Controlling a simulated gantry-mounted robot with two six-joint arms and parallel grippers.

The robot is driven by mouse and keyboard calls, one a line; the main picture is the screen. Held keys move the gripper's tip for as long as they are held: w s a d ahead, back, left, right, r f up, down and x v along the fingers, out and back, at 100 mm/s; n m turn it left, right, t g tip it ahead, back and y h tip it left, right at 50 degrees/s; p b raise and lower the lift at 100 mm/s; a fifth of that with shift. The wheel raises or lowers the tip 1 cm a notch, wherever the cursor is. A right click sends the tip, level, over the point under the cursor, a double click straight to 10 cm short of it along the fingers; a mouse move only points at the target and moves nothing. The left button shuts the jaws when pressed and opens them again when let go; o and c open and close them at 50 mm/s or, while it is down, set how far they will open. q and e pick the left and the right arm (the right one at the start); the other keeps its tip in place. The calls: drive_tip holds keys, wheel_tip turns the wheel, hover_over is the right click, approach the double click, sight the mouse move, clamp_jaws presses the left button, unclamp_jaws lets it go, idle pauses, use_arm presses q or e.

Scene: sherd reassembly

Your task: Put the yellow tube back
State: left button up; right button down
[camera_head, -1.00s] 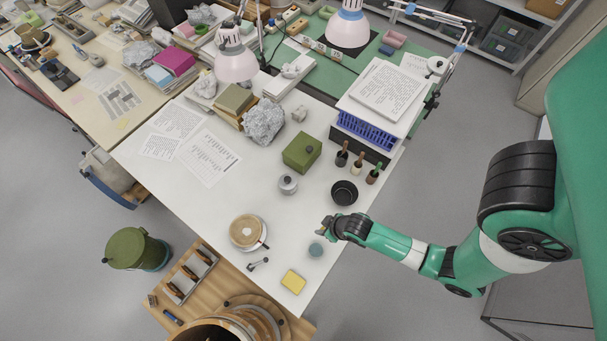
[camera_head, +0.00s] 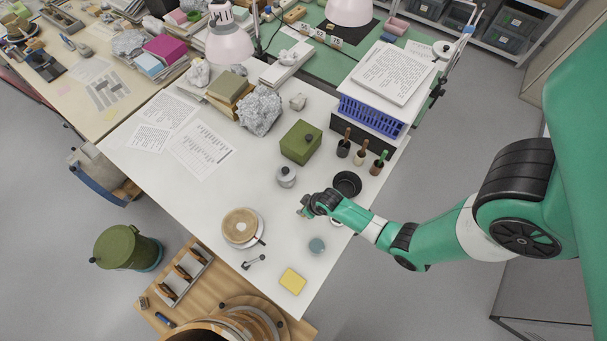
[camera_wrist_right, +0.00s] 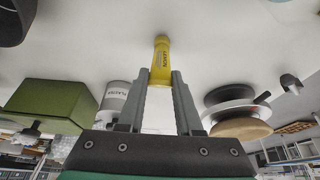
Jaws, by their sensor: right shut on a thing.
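The yellow tube (camera_wrist_right: 161,60), with dark lettering on its side, is between the fingers of my right gripper (camera_wrist_right: 161,82) in the right wrist view. The fingers are shut on it, and its far end sticks out beyond their tips. In the head view my right gripper (camera_head: 304,209) is over the white table, between the grey lidded jar (camera_head: 286,177) and the black bowl (camera_head: 346,185). The tube is too small there to make out clearly. My left gripper is not in view.
A round brown-topped dish (camera_head: 241,226) is left of the gripper. A green box (camera_head: 300,142) and several handled tools in small pots (camera_head: 361,154) stand behind. A yellow sponge-like block (camera_head: 292,281) and a blue-grey round piece (camera_head: 316,246) lie in front. Papers (camera_head: 201,149) lie at left.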

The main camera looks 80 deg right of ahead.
drive_tip(key=c, duration=1)
unclamp_jaws()
drive_tip(key=shift+f, duration=0.15)
drive_tip(key=o, duration=0.4)
drive_tip(key=shift+r, duration=0.35)
drive_tip(key=p+v, duration=0.9)
drive_tip(key=v, duration=0.2)
drive_tip(key=shift+s+r, duration=0.25)
drive_tip(key=shift+r, duration=0.05)
